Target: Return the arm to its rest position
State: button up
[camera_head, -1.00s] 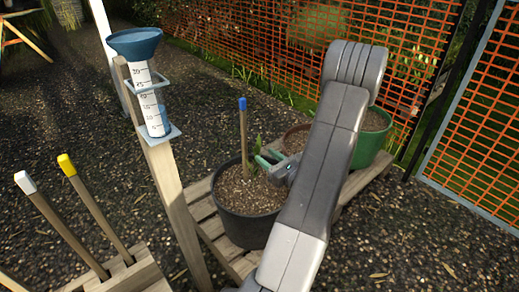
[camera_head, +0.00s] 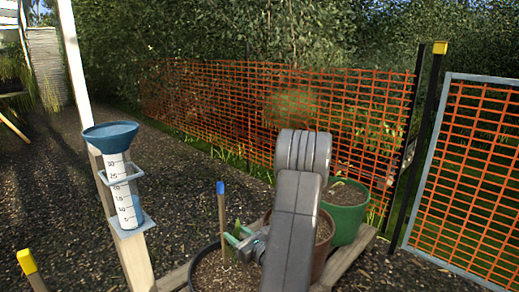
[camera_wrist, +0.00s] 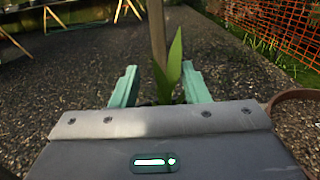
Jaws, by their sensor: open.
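My gripper (camera_head: 243,238) is over the dark pot (camera_head: 207,268) in the head view, with my grey arm reaching to it from below. Its two green fingers are open and apart in the wrist view (camera_wrist: 158,88), with nothing between their tips that I can see being held. A blue-tipped wooden stake (camera_head: 221,215) stands upright in the pot's soil, just left of the fingers. A green seedling (camera_wrist: 172,62) and the stake (camera_wrist: 157,35) show beyond the fingers in the wrist view. Whether the fingers touch the leaves, I cannot tell.
A rain gauge (camera_head: 121,190) with a blue funnel stands on a wooden post at left. A brown pot (camera_head: 322,250) and a green pot (camera_head: 344,222) stand behind my arm. A yellow-tipped stake (camera_head: 27,262) is at lower left. Orange mesh fencing (camera_head: 235,105) runs behind.

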aim_at(224, 223)
jog(key=b+x, duration=0.1)
jog(key=x, duration=0.6)
jog(key=shift+w+a, duration=0.2)
jog(key=shift+a, duration=0.1)
jog(key=shift+d+r+p, duration=0.15)
jog(key=shift+r+p, duration=0.2)
jog(key=shift+r, duration=0.05)
jog(key=shift+s+r, duration=0.1)
